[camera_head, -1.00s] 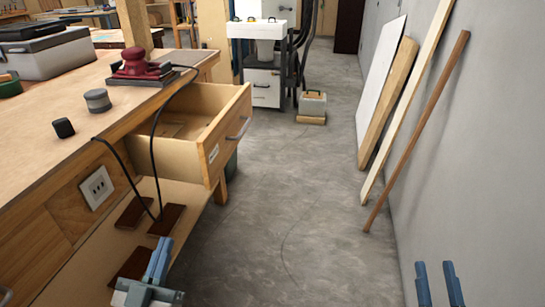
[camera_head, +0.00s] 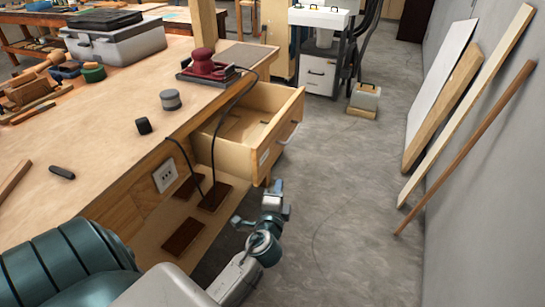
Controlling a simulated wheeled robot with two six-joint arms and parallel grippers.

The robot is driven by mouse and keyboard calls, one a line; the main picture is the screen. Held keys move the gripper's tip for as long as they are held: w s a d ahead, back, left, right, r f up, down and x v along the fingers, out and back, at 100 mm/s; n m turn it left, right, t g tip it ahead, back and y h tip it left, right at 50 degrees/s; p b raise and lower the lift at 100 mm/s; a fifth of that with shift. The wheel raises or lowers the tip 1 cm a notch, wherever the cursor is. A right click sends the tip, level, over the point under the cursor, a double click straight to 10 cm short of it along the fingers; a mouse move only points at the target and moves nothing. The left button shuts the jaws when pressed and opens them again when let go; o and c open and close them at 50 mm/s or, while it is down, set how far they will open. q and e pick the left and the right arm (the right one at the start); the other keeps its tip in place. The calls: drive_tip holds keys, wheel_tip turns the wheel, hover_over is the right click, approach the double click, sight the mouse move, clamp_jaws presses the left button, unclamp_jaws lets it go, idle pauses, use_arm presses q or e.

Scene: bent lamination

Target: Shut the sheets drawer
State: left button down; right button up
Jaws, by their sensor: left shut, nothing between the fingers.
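The sheets drawer (camera_head: 256,157) is pulled out from the right side of the wooden workbench (camera_head: 115,140). It is light wood, with a metal handle (camera_head: 289,134) and a small label on its front. A few small things lie inside. My left gripper (camera_head: 275,192) is shut and empty, low in front of the bench, just below and in front of the near corner of the drawer. I cannot tell from this view whether it touches the drawer. My right gripper is out of view.
A red sander (camera_head: 205,66) stands on the bench, its black cord hanging past the drawer's near side. A socket plate (camera_head: 165,175) is on the bench side. Boards (camera_head: 470,100) lean on the right wall. The grey floor (camera_head: 345,190) between is clear.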

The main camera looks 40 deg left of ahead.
sight(271, 161)
use_arm(q)
drive_tip(key=w+a+p, duration=0.1)
drive_tip(key=w+a, duration=0.7)
drive_tip(key=shift+a+p, duration=0.35)
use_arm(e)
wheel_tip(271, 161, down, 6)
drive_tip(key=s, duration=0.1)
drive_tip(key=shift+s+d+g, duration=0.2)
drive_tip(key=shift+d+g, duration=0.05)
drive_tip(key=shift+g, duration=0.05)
